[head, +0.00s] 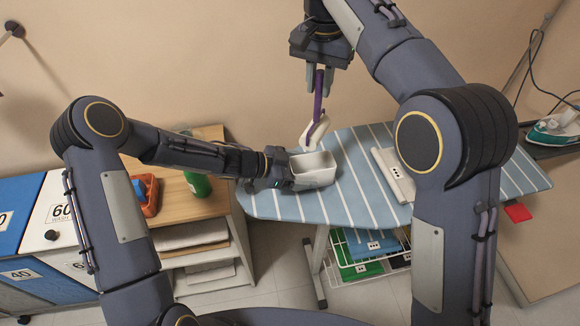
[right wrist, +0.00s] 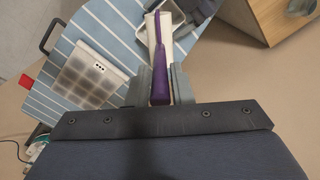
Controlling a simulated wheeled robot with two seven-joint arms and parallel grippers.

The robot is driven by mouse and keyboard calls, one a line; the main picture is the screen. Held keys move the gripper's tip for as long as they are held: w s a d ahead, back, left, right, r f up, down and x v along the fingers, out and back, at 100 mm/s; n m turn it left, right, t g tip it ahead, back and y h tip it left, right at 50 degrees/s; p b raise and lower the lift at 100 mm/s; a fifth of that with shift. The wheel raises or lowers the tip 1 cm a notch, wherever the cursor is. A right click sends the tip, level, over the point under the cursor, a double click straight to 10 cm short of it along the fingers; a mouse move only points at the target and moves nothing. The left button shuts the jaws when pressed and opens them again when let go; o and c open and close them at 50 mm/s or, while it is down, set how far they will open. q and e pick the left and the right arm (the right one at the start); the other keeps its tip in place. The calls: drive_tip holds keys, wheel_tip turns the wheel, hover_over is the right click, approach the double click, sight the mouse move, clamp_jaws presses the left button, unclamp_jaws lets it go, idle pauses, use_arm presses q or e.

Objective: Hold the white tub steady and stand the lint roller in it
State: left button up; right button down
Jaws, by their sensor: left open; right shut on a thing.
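The white tub (head: 314,176) stands on the blue striped ironing board (head: 350,207), near its left end. My left gripper (head: 283,170) is open at the tub's left side; whether its fingers straddle the tub wall is hard to tell. My right gripper (head: 321,82) is shut on the purple handle of the lint roller (head: 318,97) and holds it above the tub. The roller hangs handle up, slightly tilted, with its white head (head: 315,132) at the tub's back rim. In the right wrist view the purple handle (right wrist: 160,62) sits between the fingers.
A wooden shelf unit (head: 185,205) at left carries a green bottle (head: 197,183) and an orange container (head: 147,195). An iron (head: 553,130) stands at far right.

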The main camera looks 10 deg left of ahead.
use_arm(q)
drive_tip(key=shift+w+d, duration=0.1)
drive_tip(key=shift+d, duration=0.15)
drive_tip(key=c, duration=1.1)
drive_tip(key=shift+o, duration=0.2)
use_arm(e)
drive_tip(key=m, duration=0.3)
drive_tip(key=f+m, duration=0.1)
drive_tip(key=m, duration=0.2)
drive_tip(key=shift+f, duration=0.2)
drive_tip(key=m, duration=0.2)
drive_tip(key=f+m, duration=0.1)
drive_tip(key=m, duration=0.1)
drive_tip(key=shift+a+f, duration=0.1)
drive_tip(key=shift+f, duration=6.45)
